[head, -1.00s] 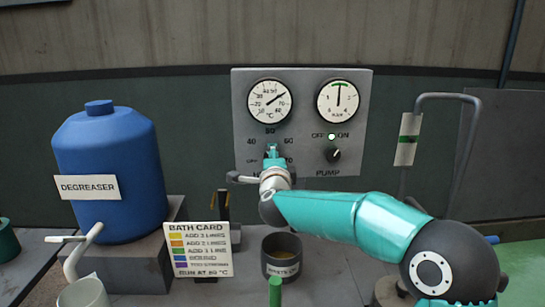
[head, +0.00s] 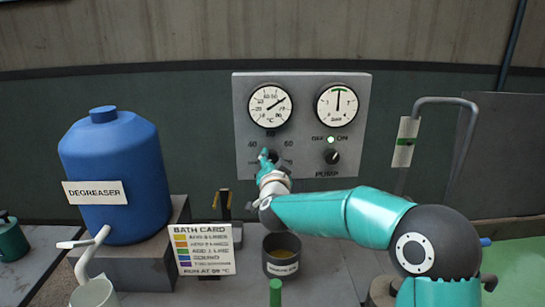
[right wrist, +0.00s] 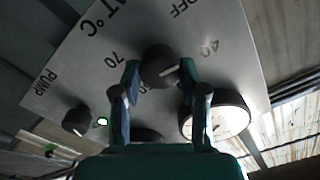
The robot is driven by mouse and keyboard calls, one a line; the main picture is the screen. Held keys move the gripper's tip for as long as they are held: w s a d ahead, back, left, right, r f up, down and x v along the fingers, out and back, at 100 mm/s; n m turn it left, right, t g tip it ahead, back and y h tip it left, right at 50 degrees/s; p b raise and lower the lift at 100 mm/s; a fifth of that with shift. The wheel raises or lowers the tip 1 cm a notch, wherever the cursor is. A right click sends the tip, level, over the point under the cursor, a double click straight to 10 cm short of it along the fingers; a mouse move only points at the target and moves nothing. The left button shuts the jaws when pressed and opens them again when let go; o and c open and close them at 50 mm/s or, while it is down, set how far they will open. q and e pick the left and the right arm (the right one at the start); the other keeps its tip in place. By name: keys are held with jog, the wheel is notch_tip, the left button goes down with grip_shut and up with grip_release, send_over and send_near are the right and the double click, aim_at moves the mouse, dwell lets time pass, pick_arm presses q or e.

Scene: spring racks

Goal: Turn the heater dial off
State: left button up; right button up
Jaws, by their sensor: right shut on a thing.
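The heater dial (right wrist: 158,66) is a dark round knob with a white pointer line, on the grey panel (right wrist: 60,80). In the right wrist view its pointer faces roughly toward the 40 mark, away from OFF. My right gripper (right wrist: 160,80) is shut on the dial, one teal finger on each side. In the head view the right gripper (head: 266,160) leans left over the dial and mostly hides it. My left gripper is not in view.
The pump knob (head: 331,156) and a lit green lamp (head: 331,140) are right of the dial. Two gauges, temperature (head: 270,105) and pressure (head: 337,104), sit above. Below stand a bath card (head: 204,249) and a dark cup (head: 282,256). A blue degreaser drum (head: 113,165) is left.

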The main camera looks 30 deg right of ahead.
jog(key=shift+w+a+f+n+p, duration=0.15)
jog(key=shift+n+p, duration=0.35)
jog(key=shift+n, duration=0.7)
jog(key=shift+s+f+n+p, duration=0.15)
jog(key=shift+n+p, duration=0.35)
jog(key=shift+n, duration=0.7)
jog(key=shift+w+a+f+n+p, duration=0.15)
jog(key=shift+n+p, duration=0.35)
jog(key=shift+n, duration=0.7)
jog(key=o, duration=1.1)
jog(key=shift+r, duration=0.1)
jog(key=shift+o, duration=0.2)
jog(key=shift+d+r, duration=0.1)
jog(key=shift+r, duration=0.05)
